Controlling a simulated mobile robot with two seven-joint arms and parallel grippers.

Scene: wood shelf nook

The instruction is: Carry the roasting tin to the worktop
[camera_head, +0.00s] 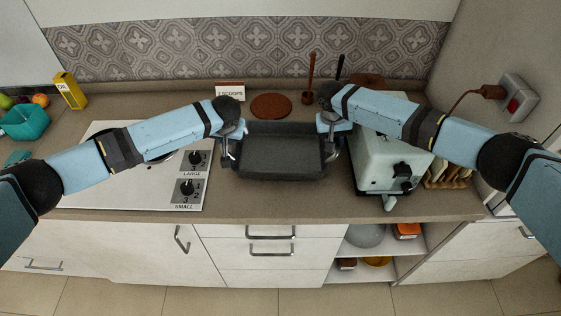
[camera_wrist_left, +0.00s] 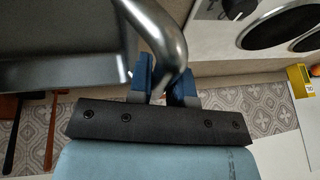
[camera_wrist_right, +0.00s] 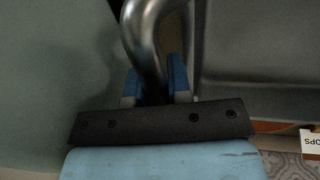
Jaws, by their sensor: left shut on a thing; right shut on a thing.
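The dark roasting tin (camera_head: 280,157) is at the middle of the brown worktop (camera_head: 265,207), between the hob and the toaster. I cannot tell whether it rests on the worktop or is just above it. My left gripper (camera_head: 228,140) is shut on the metal handle at its left end; the handle shows between the fingers in the left wrist view (camera_wrist_left: 170,75). My right gripper (camera_head: 331,132) is shut on the handle at its right end, which also shows in the right wrist view (camera_wrist_right: 150,55). The tin looks empty and about level.
The white hob (camera_head: 135,190) is on the left. A pale green toaster (camera_head: 378,163) stands close to the tin's right end. Behind are a round brown mat (camera_head: 271,105) and a "2 SCOOPS" card (camera_head: 230,90). Worktop in front of the tin is clear.

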